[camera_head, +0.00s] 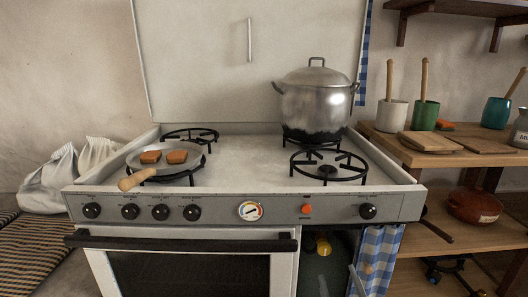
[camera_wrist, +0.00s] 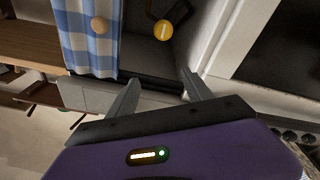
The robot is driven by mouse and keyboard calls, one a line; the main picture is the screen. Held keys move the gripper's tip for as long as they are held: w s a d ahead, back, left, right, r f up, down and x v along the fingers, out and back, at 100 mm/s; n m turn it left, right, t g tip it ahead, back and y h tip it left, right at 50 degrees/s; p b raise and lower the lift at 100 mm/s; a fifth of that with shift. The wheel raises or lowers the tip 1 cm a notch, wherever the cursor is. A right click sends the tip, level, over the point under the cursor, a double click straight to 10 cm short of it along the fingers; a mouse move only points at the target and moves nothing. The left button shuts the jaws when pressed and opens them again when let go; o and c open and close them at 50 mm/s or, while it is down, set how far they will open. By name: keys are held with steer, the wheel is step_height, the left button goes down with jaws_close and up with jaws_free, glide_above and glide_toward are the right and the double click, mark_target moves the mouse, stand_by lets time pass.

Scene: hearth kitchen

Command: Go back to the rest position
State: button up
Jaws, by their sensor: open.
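A blue checked curtain (camera_wrist: 88,38) hangs to the left of the fingers.
The stove (camera_head: 240,165) stands ahead. A pan (camera_head: 135,160) with two brown pieces sits on its left burner, and a lidded pot (camera_head: 316,100) at its back right. A wooden shelf (camera_head: 400,150) with pots and boards is at right. A white sack (camera_head: 48,185) lies left.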

steer(key=s+d+f+m+g, duration=0.1)
steer(key=s+m+g, duration=0.15)
steer(key=s, duration=1.95)
steer(key=s+d+f+m+g, duration=0.1)
steer(key=s+m+g, duration=0.15)
steer(key=s, duration=1.95)
step_height(320, 180, up, 28)
steer(key=p, duration=2.7)
steer(key=shift+s+m+p, duration=0.25)
steer(key=shift+m+p, duration=0.05)
steer(key=shift+p, duration=0.05)
steer(key=shift+f, duration=0.15)
